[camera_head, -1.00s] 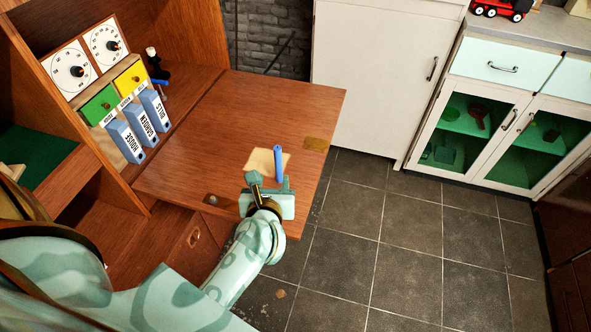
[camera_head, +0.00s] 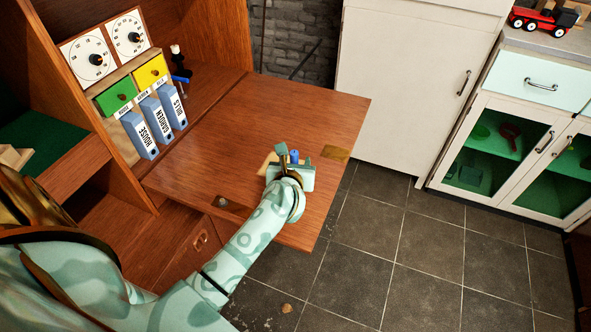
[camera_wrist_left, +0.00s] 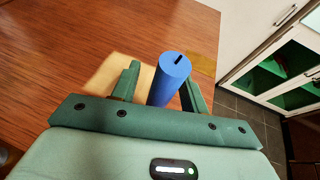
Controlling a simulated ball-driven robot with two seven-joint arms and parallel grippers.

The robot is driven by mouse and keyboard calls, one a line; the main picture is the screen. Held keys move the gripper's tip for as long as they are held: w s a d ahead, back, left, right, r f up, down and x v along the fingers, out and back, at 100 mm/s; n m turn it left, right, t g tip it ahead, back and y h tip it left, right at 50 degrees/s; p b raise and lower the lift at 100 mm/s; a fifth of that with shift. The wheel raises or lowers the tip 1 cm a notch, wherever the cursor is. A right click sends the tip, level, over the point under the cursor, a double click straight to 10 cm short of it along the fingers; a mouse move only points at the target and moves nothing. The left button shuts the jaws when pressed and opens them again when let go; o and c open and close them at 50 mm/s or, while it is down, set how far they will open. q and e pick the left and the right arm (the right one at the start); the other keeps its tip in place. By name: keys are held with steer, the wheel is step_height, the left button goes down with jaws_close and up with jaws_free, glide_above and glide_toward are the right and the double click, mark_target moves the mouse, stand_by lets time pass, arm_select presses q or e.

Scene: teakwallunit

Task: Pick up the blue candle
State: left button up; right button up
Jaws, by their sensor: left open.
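The blue candle (camera_wrist_left: 170,78) stands upright on the fold-down wooden desk leaf, near a pale square (camera_wrist_left: 108,82). In the head view only the top of the candle (camera_head: 295,156) shows above my left gripper (camera_head: 289,160). In the left wrist view the candle stands between the two green fingers of my left gripper (camera_wrist_left: 160,90), nearer the right finger. The fingers are apart, one on each side of the candle. I cannot tell whether either finger touches it. The candle's lower part is hidden by the gripper. My right gripper is not in view.
The wooden desk leaf (camera_head: 250,130) is mostly bare. Blue binders (camera_head: 158,122), green and yellow drawers and a dark candlestick (camera_head: 179,62) stand in the wall unit at left. A white cabinet (camera_head: 405,90) stands behind, with a tiled floor at right.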

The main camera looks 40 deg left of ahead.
arm_select(q)
jaws_close()
